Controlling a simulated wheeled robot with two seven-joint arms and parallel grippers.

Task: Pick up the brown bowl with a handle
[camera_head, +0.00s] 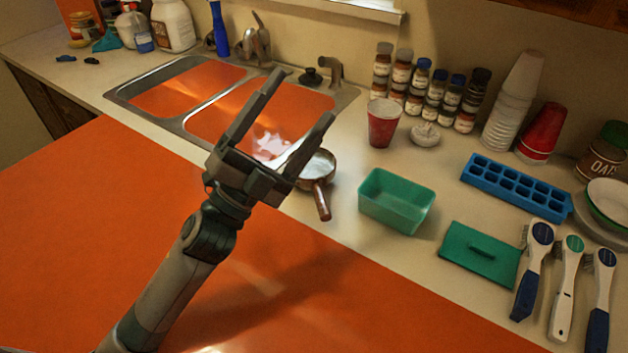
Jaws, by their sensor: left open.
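The brown bowl with a handle (317,166) sits on the counter just right of the sink. Its brown handle (322,203) points toward the counter's front edge. My left gripper (304,95) is open and empty, with its two fingers spread and pointing up and to the right in the picture. Its right finger and palm lie in front of the bowl's left side in the head view and hide part of it. I see no contact with the bowl, and the gripper's height above the counter is hard to judge. My right gripper is not in view.
A teal tub (397,200) stands right of the bowl, with a green lid (480,254) beyond it. A red cup (383,121) stands behind. The double sink (180,132) is to the left. A blue ice tray (516,187) and several brushes (566,285) are farther right.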

